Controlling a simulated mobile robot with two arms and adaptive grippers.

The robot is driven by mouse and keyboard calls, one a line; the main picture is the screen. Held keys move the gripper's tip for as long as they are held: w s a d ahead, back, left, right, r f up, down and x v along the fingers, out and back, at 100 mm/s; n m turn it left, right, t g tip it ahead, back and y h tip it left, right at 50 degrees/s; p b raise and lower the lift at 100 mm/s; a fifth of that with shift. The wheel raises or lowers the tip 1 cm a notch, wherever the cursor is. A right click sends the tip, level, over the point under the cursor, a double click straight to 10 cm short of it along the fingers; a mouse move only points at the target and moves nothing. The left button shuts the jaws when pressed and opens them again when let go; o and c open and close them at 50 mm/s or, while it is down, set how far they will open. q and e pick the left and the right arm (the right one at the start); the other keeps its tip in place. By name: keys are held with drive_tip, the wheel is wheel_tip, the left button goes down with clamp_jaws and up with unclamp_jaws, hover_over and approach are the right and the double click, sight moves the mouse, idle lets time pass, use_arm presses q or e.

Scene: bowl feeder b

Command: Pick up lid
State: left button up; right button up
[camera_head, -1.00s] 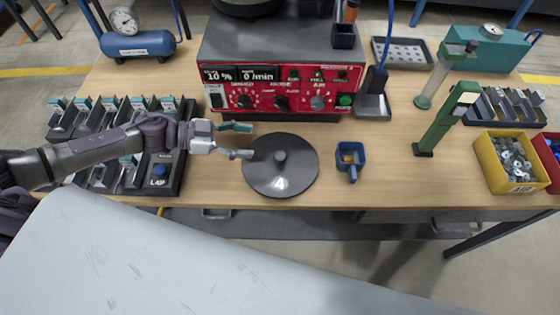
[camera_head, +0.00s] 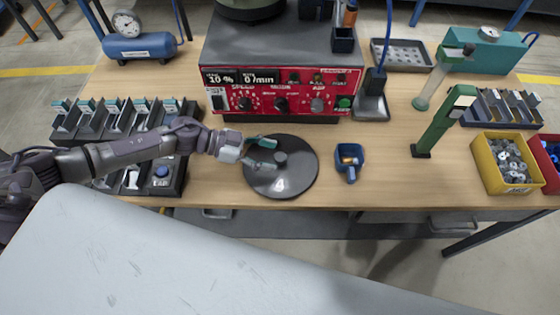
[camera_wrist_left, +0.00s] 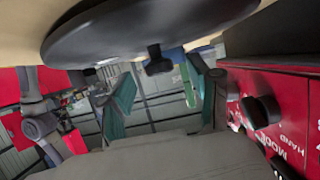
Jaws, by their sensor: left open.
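The lid (camera_head: 292,184) is a dark round disc with a knob (camera_head: 281,158) at its centre and a small warning triangle. It lies flat on the wooden table in front of the red control box. My left gripper (camera_head: 259,152) is open over the left part of the lid, its teal fingers just left of the knob. In the left wrist view the lid (camera_wrist_left: 150,25) fills the top, and its knob (camera_wrist_left: 158,62) shows between and beyond the open fingers (camera_wrist_left: 160,95). Contact with the knob does not show. My right gripper is not in view.
The red control box (camera_head: 280,98) stands close behind the lid. A rack of compartments (camera_head: 182,165) is under my left arm. Bare table lies in front of the green stand.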

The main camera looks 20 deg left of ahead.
sight(280, 156)
use_arm(q)
drive_tip(key=x, duration=0.3)
drive_tip(key=shift+w+d, duration=0.1)
drive_tip(key=shift+d, duration=0.25)
clamp_jaws()
